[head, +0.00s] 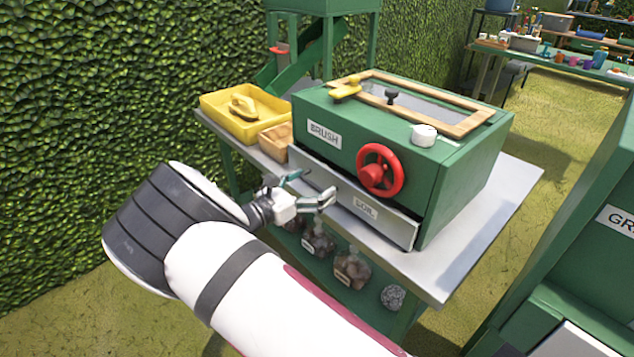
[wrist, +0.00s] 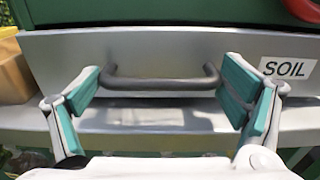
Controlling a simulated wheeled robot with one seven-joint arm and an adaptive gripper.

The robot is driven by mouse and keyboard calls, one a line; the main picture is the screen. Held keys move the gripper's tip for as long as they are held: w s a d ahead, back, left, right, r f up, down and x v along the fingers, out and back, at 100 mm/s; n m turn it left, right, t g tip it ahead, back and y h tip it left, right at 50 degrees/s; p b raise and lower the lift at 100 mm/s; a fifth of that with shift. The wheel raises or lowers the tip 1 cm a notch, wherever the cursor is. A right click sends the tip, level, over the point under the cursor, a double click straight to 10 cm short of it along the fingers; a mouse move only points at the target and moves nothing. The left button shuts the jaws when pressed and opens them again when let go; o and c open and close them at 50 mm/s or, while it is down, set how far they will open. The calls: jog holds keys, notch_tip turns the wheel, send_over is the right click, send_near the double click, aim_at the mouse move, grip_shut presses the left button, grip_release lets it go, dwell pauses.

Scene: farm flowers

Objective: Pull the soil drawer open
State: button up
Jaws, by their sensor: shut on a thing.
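The soil drawer (head: 397,228) is the low grey front of a green cabinet (head: 465,185), with a white SOIL label (head: 365,208). It looks closed or nearly so. Its dark bar handle (wrist: 160,84) runs level across the wrist view. My gripper (head: 316,185) is at the left part of the drawer front. In the wrist view its two teal-padded fingers (wrist: 160,78) stand at the two ends of the handle, shut on it across its length. The head view hides most of the handle behind the fingers.
The cabinet stands on a grey-topped table (head: 500,210). A red wheel (head: 380,170) sits just above the drawer. A yellow tray (head: 225,105) and a wooden box (head: 275,140) are to the left. Jars (head: 352,268) stand on the shelf below. Another green cabinet (head: 590,270) is at right.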

jog(key=v, duration=2.2)
jog(key=shift+s, duration=0.4)
jog(key=shift+a, duration=0.1)
jog(key=o, duration=1.4)
jog(key=shift+a, duration=0.1)
jog(key=v, duration=1.2)
